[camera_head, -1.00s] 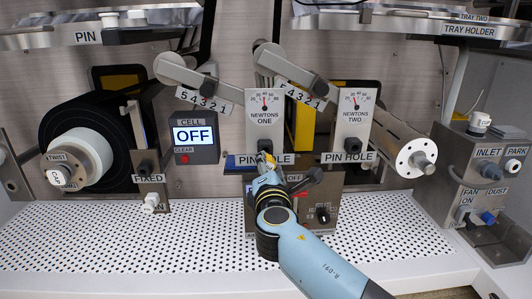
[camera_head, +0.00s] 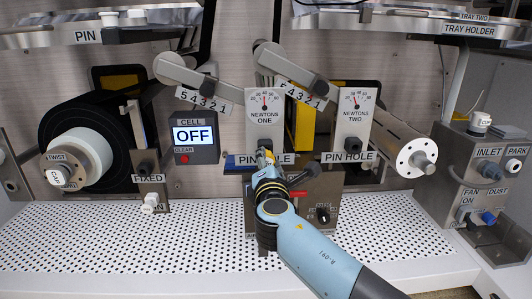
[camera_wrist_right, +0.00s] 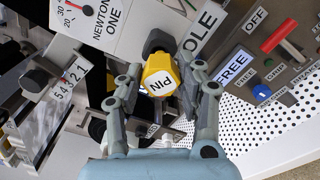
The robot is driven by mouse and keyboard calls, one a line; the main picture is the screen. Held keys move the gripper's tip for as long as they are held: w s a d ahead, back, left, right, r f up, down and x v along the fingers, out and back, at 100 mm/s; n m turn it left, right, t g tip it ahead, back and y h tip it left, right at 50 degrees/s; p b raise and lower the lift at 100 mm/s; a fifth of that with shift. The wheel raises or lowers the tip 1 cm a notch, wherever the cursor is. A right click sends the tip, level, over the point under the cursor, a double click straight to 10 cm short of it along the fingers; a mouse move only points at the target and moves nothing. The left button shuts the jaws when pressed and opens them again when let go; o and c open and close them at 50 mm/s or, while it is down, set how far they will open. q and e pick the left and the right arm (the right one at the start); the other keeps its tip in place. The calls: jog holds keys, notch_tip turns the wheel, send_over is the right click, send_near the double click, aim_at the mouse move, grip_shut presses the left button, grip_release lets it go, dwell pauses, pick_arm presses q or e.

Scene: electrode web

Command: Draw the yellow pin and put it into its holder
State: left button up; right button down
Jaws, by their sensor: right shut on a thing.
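The yellow pin (camera_wrist_right: 160,74), its cap labelled PIN, sits at the pin hole under the NEWTONS ONE gauge (camera_head: 265,118). A dark knob-like part (camera_wrist_right: 158,42) shows just behind the cap. My right gripper (camera_head: 266,156) is at the blue-backed PIN HOLE plate (camera_head: 238,161) and covers part of it. In the right wrist view its two fingers (camera_wrist_right: 165,88) are on either side of the cap, shut on it. How deep the pin sits in the hole is hidden. A shelf labelled PIN (camera_head: 87,36) is at the top left. My left gripper is not in view.
A second PIN HOLE plate (camera_head: 347,157) is just right. Below the gripper is a panel with a red lever (camera_head: 299,194) and a black knob (camera_head: 323,214). Arms with numbered scales (camera_head: 204,99) hang above. The perforated white deck (camera_head: 120,245) is clear at left.

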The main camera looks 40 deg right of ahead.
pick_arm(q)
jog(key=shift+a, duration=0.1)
pick_arm(e)
jog(key=shift+w+d, duration=0.2)
jog(key=shift+w, duration=0.05)
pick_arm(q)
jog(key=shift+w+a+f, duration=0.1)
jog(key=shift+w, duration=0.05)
pick_arm(e)
jog(key=shift+w, duration=0.1)
jog(key=shift+w+d, duration=0.2)
jog(key=shift+w, duration=0.05)
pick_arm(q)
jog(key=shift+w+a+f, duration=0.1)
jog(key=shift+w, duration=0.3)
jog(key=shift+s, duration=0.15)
pick_arm(e)
jog(key=shift+w+d, duration=0.1)
jog(key=shift+w, duration=0.1)
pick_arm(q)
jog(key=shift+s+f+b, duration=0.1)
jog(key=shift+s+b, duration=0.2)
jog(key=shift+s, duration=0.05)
pick_arm(e)
jog(key=shift+w+d, duration=0.15)
jog(key=shift+w, duration=0.05)
